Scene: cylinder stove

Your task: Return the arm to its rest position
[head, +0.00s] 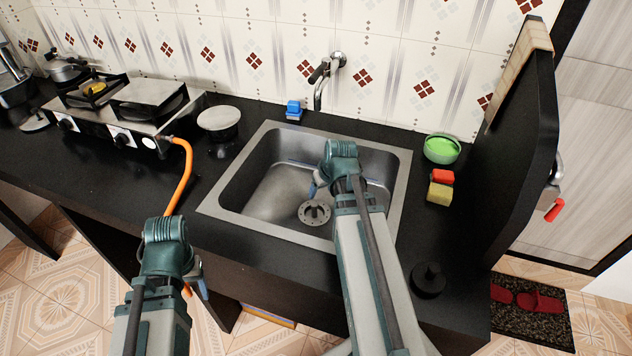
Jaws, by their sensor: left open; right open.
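My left arm (160,285) comes up from the bottom left, in front of the counter's front edge. Its gripper (198,284) is largely hidden behind the wrist; it is open, and I see nothing held. My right arm (362,265) reaches up from the bottom over the sink (232,215). Its gripper (314,188) is open over the basin, partly hidden by the wrist, and I see nothing held. I cannot tell how far it is above the basin floor.
A two-burner stove (125,115) with an orange hose (186,175) stands left. A faucet (322,85) is behind the sink. A green bowl (441,149), sponges (440,193) and a black round object (429,279) are right. A dark upright panel (515,150) bounds the right end.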

